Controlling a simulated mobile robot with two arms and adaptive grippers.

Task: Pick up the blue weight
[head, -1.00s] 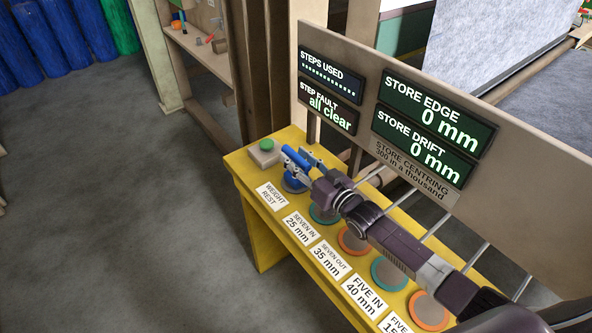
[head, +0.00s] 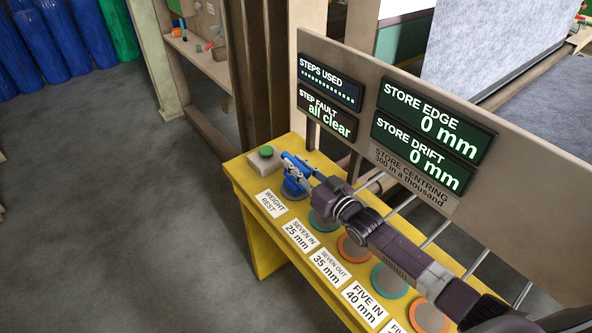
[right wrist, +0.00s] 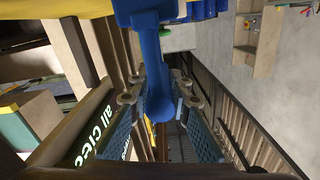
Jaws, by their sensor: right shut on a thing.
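The blue weight (right wrist: 152,60) has a narrow blue stem and handle in the right wrist view, between my finger pads. In the head view the blue weight (head: 289,162) is at the far left end of the yellow bench, over the blue-ringed round spot by the "WEIGHT REST" label (head: 270,203). My right gripper (head: 300,172) is shut on the weight. The fingers hide part of it, and I cannot tell whether its base touches the bench. My left gripper is not in view.
The yellow bench (head: 247,231) carries a green button (head: 266,152) on a grey box near the weight. Several ringed discs line the bench beneath my right arm. A display board (head: 372,95) stands behind it. Grey floor is clear at left.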

